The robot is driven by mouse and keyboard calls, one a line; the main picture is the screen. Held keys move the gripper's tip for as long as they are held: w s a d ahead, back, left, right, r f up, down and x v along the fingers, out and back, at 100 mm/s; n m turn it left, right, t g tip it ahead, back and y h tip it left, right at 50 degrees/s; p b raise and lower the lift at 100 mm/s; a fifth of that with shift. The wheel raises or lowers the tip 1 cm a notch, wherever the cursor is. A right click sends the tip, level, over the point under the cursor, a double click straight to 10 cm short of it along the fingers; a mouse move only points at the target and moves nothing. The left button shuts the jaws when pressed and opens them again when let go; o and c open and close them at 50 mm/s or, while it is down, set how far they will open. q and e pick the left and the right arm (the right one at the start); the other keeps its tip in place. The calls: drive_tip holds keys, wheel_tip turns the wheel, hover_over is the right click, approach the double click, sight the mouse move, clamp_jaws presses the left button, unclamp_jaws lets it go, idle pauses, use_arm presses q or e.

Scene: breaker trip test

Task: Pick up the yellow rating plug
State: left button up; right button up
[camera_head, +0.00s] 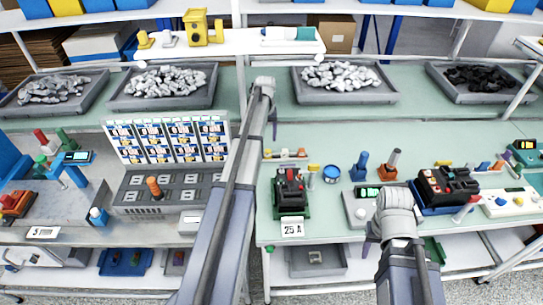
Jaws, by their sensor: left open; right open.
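A low rack (286,155) on the right-hand bench holds a row of small coloured pieces. A small yellow piece (267,153) sits at its left end; it may be the yellow rating plug, but it is too small to be sure. A black and green breaker (289,192) stands in front of the rack, behind a "25 A" card (292,229). My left gripper (274,129) is small in view, above the bench and beyond the rack, apart from the yellow piece. My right gripper (370,241) is mostly hidden by its arm near the bench's front edge. Both are open, with nothing seen in them.
A black and red device (447,187) lies further right. Grey trays (344,96) line the back. Bench behind the rack is clear.

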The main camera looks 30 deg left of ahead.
sight(268, 150)
use_arm(q)
drive_tip(key=shift+w+f+b, duration=0.35)
drive_tip(key=shift+w+f, duration=0.25)
drive_tip(key=shift+f, duration=0.1)
drive_tip(key=shift+s+f+b, duration=0.1)
drive_tip(key=shift+f+b, duration=0.45)
drive_tip(key=shift+b, duration=0.1)
drive_tip(key=shift+f+b, duration=0.65)
drive_tip(key=shift+f, duration=0.05)
use_arm(e)
drive_tip(key=shift+w+f, duration=0.3)
drive_tip(key=shift+f, duration=0.7)
drive_tip(key=shift+w+f, duration=0.25)
drive_tip(key=shift+f, duration=0.7)
use_arm(q)
drive_tip(key=shift+f, duration=0.1)
use_arm(e)
drive_tip(key=shift+f, duration=0.1)
use_arm(q)
wheel_tip(268, 150, down, 5)
drive_tip(key=b, duration=0.5)
drive_tip(key=shift+d, duration=0.1)
use_arm(e)
wheel_tip(268, 150, down, 5)
use_arm(q)
clamp_jaws()
